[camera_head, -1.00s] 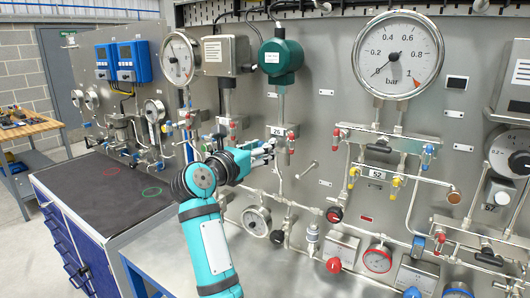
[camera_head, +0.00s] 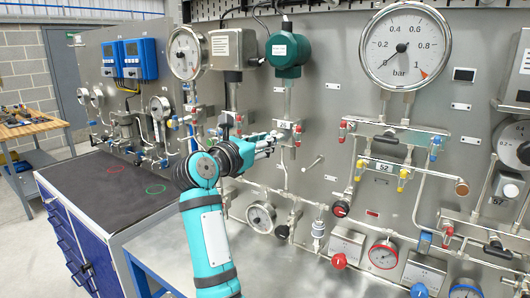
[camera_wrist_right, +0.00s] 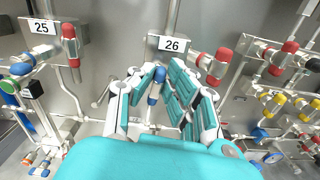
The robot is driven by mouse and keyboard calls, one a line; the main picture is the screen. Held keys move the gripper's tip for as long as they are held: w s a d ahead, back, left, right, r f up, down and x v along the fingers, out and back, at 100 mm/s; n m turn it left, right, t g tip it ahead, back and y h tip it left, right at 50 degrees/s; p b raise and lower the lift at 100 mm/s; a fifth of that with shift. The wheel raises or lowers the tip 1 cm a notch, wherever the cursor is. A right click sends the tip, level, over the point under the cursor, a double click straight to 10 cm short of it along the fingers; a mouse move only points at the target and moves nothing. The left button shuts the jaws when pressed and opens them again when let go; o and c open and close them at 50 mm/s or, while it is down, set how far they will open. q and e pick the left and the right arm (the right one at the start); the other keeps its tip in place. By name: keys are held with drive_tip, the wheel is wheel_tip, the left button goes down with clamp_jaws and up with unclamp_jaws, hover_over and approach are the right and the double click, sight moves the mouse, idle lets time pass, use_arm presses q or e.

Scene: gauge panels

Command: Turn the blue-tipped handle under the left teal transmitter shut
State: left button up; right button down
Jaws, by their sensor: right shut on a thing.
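The teal transmitter (camera_head: 287,52) is mounted on the panel on a vertical pipe above the plate marked 26 (camera_head: 284,124). That plate also shows in the right wrist view (camera_wrist_right: 172,44), with a red handle (camera_wrist_right: 213,65) to its right. The blue-tipped handle (camera_wrist_right: 154,94) is below the plate, between my right gripper's fingers (camera_wrist_right: 158,88), and hangs about downward. My right gripper (camera_head: 268,143) is shut on it. In the head view the fingers hide the handle. My left gripper is in neither view.
Plate 25 (camera_wrist_right: 42,27) has its own red and blue handles to the left. A bare rod (camera_head: 313,163) sticks out right of the gripper. A large bar gauge (camera_head: 405,45) and more valves are further right. The grey bench top (camera_head: 175,252) below is clear.

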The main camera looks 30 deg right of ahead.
drive_tip(key=shift+s+d+f+m+b, duration=0.1)
drive_tip(key=shift+m+b, duration=0.8)
drive_tip(key=shift+b, duration=0.35)
drive_tip(key=m+b, duration=0.3)
drive_tip(key=b, duration=0.1)
drive_tip(key=shift+s+d+f, duration=0.1)
drive_tip(key=shift+s, duration=0.1)
drive_tip(key=shift+m+b, duration=0.3)
